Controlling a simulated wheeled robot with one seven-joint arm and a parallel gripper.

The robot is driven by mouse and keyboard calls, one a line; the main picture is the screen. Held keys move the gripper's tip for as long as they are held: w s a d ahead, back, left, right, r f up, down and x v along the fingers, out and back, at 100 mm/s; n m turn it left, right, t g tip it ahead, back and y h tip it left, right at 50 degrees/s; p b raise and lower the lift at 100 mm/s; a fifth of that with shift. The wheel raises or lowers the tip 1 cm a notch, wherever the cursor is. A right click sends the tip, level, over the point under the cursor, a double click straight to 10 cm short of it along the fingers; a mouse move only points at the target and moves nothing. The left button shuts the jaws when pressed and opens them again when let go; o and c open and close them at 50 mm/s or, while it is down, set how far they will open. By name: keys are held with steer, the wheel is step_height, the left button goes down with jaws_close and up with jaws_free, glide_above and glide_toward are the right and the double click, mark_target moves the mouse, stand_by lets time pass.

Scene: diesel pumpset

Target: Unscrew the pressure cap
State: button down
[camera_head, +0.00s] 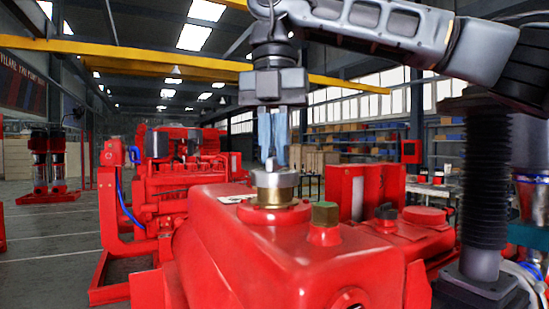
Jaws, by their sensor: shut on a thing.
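The pressure cap (274,182) is a round, silvery metal cap on a brass neck (274,215), on top of the red pumpset tank (250,250). My gripper (272,160) comes straight down from above with its pale blue fingers at the top of the cap. The fingers are close together and shut on the raised middle part of the cap, which they partly hide. The cap sits level on the neck; I cannot see a gap between them.
A green-brown plug (325,213) stands on the tank just right of the neck. A white label (238,198) lies left of it. A red engine (180,175) stands behind, and shelves (350,140) line the back. Open floor (50,245) is at left.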

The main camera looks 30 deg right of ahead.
steer(key=n, duration=0.3)
steer(key=shift+n, duration=0.3)
steer(key=shift+n, duration=1.2)
steer(key=n, duration=0.6)
steer(key=shift+r, duration=0.45)
steer(key=shift+r, duration=0.35)
steer(key=shift+r, duration=0.35)
steer(key=shift+r, duration=2.45)
